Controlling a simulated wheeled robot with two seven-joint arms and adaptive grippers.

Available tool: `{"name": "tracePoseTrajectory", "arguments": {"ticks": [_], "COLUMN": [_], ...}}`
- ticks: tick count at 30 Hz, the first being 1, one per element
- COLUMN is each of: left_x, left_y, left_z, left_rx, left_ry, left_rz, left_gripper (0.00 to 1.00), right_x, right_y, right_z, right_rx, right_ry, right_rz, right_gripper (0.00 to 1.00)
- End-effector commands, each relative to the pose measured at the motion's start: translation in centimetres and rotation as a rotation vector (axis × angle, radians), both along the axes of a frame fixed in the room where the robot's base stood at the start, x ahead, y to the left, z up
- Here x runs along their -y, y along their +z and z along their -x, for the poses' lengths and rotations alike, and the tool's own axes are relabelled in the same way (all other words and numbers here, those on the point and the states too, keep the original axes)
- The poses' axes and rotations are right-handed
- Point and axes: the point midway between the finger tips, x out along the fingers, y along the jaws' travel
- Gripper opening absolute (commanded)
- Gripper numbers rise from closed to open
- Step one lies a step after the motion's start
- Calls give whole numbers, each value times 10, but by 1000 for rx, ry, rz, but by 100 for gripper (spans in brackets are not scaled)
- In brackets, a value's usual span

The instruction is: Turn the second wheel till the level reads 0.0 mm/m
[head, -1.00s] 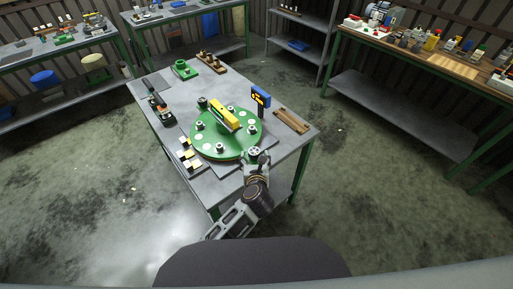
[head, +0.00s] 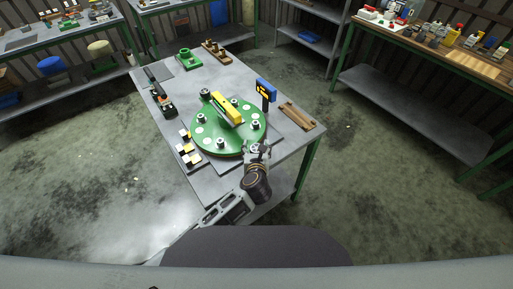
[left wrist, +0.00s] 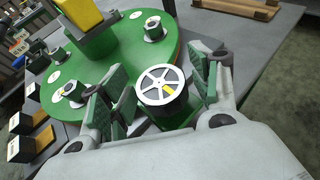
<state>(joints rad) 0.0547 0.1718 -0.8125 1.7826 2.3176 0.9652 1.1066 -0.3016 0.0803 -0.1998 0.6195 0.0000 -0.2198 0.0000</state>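A round green plate (head: 211,143) lies on the grey table, with several small wheels around its rim. A yellow level (head: 228,108) sits across its middle; it shows partly in the left wrist view (left wrist: 80,12). A blue display (head: 266,88) with yellow marks stands behind the plate; its reading is too small to read. My left gripper (head: 258,148) is at the plate's near right edge. In the left wrist view, my open left gripper (left wrist: 161,82) has its green-padded fingers on either side of a white spoked wheel (left wrist: 152,76), with gaps visible. My right gripper is out of view.
Small black, white and yellow blocks (head: 187,149) lie left of the plate. A wooden piece (head: 297,115) lies to the right, and a green part (head: 187,59) stands at the back left. Other benches (head: 420,58) line the walls, with open floor between.

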Motion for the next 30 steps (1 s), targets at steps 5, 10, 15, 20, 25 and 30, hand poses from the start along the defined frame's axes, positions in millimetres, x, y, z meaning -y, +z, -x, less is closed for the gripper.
{"name": "tracePoseTrajectory", "arguments": {"ticks": [5,10,15,20,25,30], "left_x": [0,0,0,0,-1,-1], "left_y": [0,0,0,1,1,2], "left_z": [0,0,0,0,0,0], "left_rx": [0,0,0,0,-1,-2], "left_ry": [0,0,-5,-25,-64,-124], "left_rz": [0,0,0,-2,-2,-2], "left_gripper": [35,19,19,19,19,19], "right_x": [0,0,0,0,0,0], "right_y": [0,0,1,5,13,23], "right_z": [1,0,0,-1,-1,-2], "right_rx": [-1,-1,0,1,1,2], "right_ry": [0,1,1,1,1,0], "right_rz": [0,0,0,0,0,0], "right_gripper": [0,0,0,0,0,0]}}
